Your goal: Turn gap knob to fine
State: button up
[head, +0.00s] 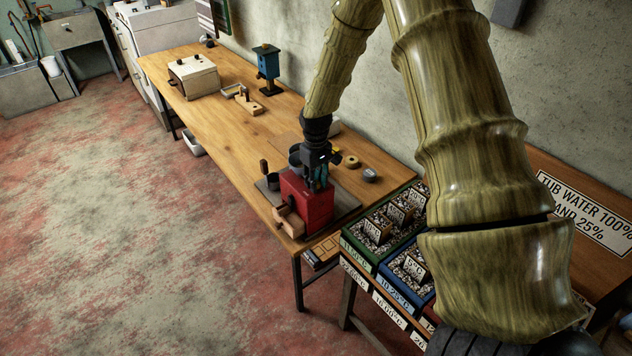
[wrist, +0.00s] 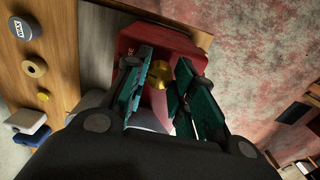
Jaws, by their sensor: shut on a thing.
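A red box-shaped machine (head: 308,207) stands at the near end of the wooden workbench, and its red top also shows in the wrist view (wrist: 135,42). A round brass knob (wrist: 160,76) sits on it, with partly hidden dark lettering beside it. I cannot read the knob's setting. My gripper (wrist: 166,86) is at the machine, its teal-padded fingers on either side of the knob, shut on it. In the head view my gripper (head: 319,180) hangs over the machine and hides the knob.
Gravel-filled trays (head: 375,240) stand close on the right. A wooden drawer-like part (head: 289,222) juts from the machine's front.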

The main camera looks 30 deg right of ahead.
jog(key=m+b, duration=0.1)
jog(key=m, duration=0.3)
jog(key=shift+w+m, duration=0.15)
jog(key=shift+m, duration=0.15)
jog(key=shift+r+m+b, duration=0.1)
jog(key=shift+m+b, duration=0.2)
jog(key=shift+m, duration=1.5)
jog(key=o, duration=1)
jog(key=shift+d, duration=0.1)
